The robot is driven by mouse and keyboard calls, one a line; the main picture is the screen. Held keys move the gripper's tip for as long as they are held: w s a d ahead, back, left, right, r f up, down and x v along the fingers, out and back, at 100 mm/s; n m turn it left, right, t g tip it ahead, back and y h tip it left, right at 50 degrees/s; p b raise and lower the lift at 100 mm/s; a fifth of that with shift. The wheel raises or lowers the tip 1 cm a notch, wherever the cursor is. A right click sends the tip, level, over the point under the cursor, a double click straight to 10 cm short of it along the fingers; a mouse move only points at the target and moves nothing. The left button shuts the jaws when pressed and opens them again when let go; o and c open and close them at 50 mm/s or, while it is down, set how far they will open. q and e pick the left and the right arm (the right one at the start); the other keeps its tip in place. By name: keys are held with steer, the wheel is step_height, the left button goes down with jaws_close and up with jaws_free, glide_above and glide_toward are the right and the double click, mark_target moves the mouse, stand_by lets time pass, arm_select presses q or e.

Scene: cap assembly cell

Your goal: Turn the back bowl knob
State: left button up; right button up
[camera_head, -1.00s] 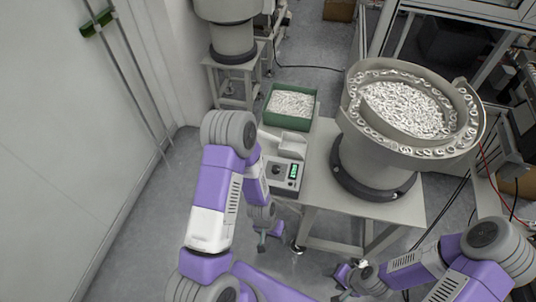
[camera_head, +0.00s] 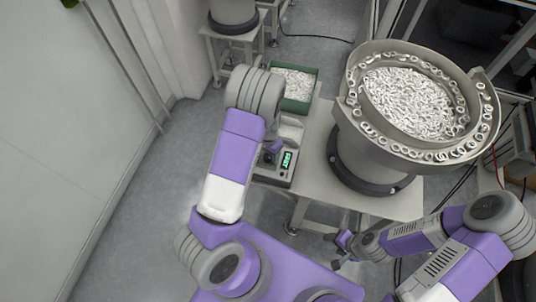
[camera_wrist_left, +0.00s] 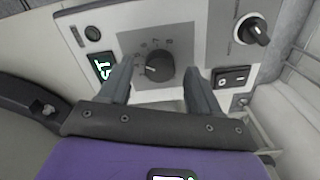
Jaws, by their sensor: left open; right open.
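A control box (camera_head: 282,172) with a green-lit display sits at the table's left edge, beside the large bowl feeder (camera_head: 385,150). In the left wrist view, its panel shows a round black dial knob (camera_wrist_left: 158,67) with a white pointer line and printed marks around it. My left gripper (camera_wrist_left: 158,73) is open, with one finger on each side of this knob; I cannot tell whether they touch it. A second black knob (camera_wrist_left: 252,30) is at the upper right of the panel. My right gripper (camera_head: 343,242) is open and empty, below the table's front edge.
A rocker switch (camera_wrist_left: 235,77) is close to the right finger, and a lit display (camera_wrist_left: 103,67) is by the left finger. A green bin (camera_head: 299,104) of white parts is behind the box. Another feeder (camera_head: 233,14) stands further back. A wall is at left.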

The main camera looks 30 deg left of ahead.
arm_select(q)
steer(key=shift+f, duration=0.35)
steer(key=c, duration=1)
steer(key=shift+c, duration=0.2)
steer(key=shift+n, duration=0.3)
steer(key=n+p, duration=0.1)
steer(key=n, duration=0.4)
steer(key=shift+n, duration=0.3)
steer(key=n+p, duration=0.2)
steer(key=n, duration=0.3)
steer(key=shift+n, duration=0.4)
